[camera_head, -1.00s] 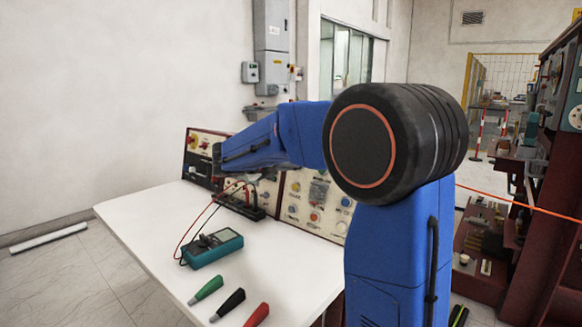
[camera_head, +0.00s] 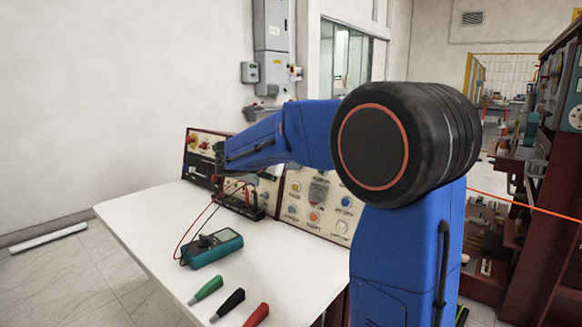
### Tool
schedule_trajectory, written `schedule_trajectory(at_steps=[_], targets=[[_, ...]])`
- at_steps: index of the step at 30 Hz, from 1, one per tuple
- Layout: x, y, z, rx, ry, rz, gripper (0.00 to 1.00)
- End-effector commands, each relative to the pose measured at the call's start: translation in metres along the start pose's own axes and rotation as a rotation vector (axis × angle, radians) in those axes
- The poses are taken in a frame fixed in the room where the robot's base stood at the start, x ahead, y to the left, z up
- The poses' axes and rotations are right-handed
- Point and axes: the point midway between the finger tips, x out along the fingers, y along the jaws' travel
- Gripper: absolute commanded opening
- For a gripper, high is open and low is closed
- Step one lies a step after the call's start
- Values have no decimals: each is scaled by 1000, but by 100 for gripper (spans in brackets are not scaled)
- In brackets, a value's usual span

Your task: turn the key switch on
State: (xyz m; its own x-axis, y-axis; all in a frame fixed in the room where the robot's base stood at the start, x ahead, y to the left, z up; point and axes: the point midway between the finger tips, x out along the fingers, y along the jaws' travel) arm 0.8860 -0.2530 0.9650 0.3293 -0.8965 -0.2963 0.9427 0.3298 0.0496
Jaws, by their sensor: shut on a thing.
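The control panel (camera_head: 317,206) stands along the back edge of the white table, with buttons, dials and labels on its face. My blue arm reaches left across it. My gripper (camera_head: 220,158) is the small dark end of the arm, in front of the left part of the panel. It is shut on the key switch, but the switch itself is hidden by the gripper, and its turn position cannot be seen.
On the white table (camera_head: 140,215) lie a teal multimeter (camera_head: 212,247) with red and black leads, and green (camera_head: 206,289), black (camera_head: 229,303) and red (camera_head: 257,315) plugs. A dark red machine rack (camera_head: 555,200) stands at the right.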

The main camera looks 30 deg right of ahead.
Motion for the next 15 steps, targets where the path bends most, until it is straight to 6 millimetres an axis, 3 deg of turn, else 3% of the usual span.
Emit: schedule_trajectory(at_steps=[15], targets=[[0,0,0,469,1,31,0]])
